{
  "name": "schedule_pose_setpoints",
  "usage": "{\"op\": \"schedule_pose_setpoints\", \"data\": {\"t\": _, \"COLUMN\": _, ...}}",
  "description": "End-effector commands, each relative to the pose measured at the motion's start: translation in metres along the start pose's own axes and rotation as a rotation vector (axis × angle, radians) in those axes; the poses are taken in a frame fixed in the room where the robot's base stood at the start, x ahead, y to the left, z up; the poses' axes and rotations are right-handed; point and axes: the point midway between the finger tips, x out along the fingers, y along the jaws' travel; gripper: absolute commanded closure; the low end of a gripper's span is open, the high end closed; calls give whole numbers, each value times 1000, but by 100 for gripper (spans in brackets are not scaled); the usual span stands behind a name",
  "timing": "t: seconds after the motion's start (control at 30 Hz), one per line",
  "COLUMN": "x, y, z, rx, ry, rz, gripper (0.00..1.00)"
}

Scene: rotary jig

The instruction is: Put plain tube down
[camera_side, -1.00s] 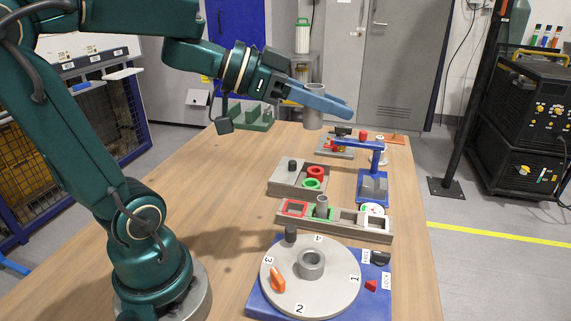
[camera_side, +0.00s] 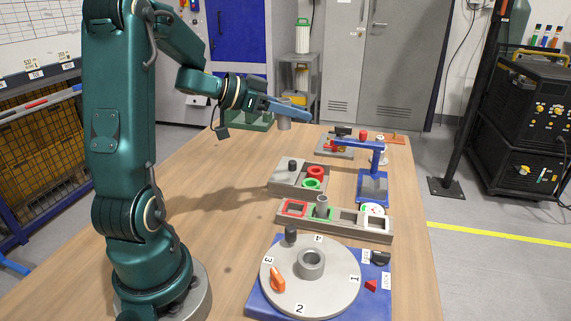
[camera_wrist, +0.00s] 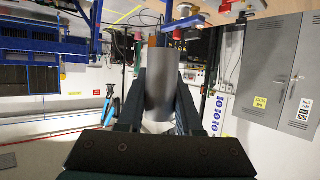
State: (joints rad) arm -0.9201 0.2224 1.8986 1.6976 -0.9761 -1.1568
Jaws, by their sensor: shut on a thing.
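My gripper (camera_side: 286,112) is shut on a plain grey tube (camera_side: 284,123) and holds it above the far left part of the table. In the side view the blue fingers hide part of the tube. In the wrist view the grey tube (camera_wrist: 160,82) sits between the two dark fingers. Another grey tube (camera_side: 322,206) stands in the green-framed place of the long grey rack (camera_side: 347,220).
A rotary dial (camera_side: 337,279) with numbered positions is at the front. A grey tray (camera_side: 283,180) with red and green rings lies behind the rack. A blue press (camera_side: 372,187) stands to the right. A green stand (camera_side: 258,122) is near my gripper. The table's left part is clear.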

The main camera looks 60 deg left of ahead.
Motion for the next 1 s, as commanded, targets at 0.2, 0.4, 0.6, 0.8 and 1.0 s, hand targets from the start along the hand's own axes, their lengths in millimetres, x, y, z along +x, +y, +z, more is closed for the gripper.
{"op": "schedule_pose_setpoints", "data": {"t": 0.2, "x": -13, "y": -47, "z": 42, "rx": -62, "ry": -1, "rz": -137, "gripper": 100}}
{"op": "schedule_pose_setpoints", "data": {"t": 0.4, "x": -19, "y": -55, "z": 50, "rx": -67, "ry": 1, "rz": -166, "gripper": 100}}
{"op": "schedule_pose_setpoints", "data": {"t": 0.6, "x": -19, "y": -54, "z": 49, "rx": -66, "ry": 0, "rz": -165, "gripper": 100}}
{"op": "schedule_pose_setpoints", "data": {"t": 0.8, "x": -1, "y": -45, "z": 53, "rx": -70, "ry": 0, "rz": -156, "gripper": 100}}
{"op": "schedule_pose_setpoints", "data": {"t": 1.0, "x": 43, "y": -22, "z": 63, "rx": -71, "ry": -3, "rz": -154, "gripper": 100}}
